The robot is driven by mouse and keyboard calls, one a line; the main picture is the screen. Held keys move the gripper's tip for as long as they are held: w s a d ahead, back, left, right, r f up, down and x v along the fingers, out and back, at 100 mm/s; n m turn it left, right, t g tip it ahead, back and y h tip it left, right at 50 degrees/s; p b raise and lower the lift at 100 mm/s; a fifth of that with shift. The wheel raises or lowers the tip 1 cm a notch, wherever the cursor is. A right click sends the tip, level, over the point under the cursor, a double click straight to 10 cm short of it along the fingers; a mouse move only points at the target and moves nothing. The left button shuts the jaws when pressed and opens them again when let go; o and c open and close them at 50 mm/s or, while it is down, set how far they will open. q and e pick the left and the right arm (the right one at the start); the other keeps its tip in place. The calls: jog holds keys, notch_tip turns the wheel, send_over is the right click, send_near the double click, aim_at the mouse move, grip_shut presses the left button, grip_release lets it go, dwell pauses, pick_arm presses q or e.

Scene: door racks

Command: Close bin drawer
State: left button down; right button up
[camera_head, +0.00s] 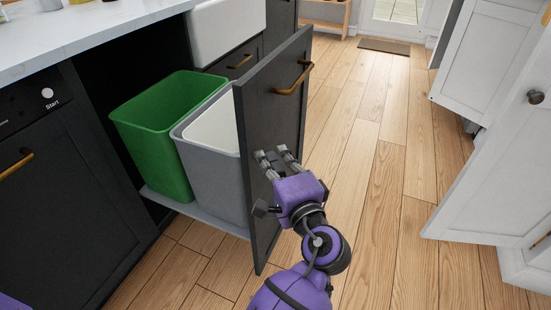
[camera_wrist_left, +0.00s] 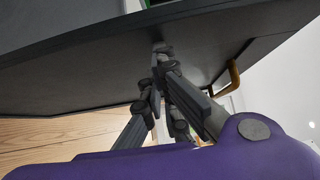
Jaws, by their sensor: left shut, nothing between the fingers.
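The bin drawer stands pulled out from under the counter. Its dark front panel (camera_head: 262,130) carries a brass handle (camera_head: 294,80) near the top. A green bin (camera_head: 158,140) and a grey bin (camera_head: 210,160) stand behind the panel on the drawer's base (camera_head: 210,217). My left gripper (camera_head: 277,158) is at the outer face of the panel, below the handle. In the left wrist view its fingers (camera_wrist_left: 162,75) are shut and empty, with tips at or very near the dark panel (camera_wrist_left: 90,65); contact is not certain. My right gripper is not in view.
A dishwasher (camera_head: 60,190) is left of the drawer under the white counter (camera_head: 80,25). A white sink (camera_head: 228,30) is behind it. Open white cabinet doors (camera_head: 495,130) stand at right. Wooden floor (camera_head: 375,150) between is clear.

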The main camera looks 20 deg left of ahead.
pick_arm(q)
jog(key=shift+a+r, duration=0.1)
jog(key=shift+a, duration=0.5)
jog(key=w+a+p, duration=0.1)
jog(key=a+p, duration=0.3)
jog(key=a, duration=4.3)
jog(key=shift+w+a, duration=0.3)
jog(key=shift+a, duration=0.05)
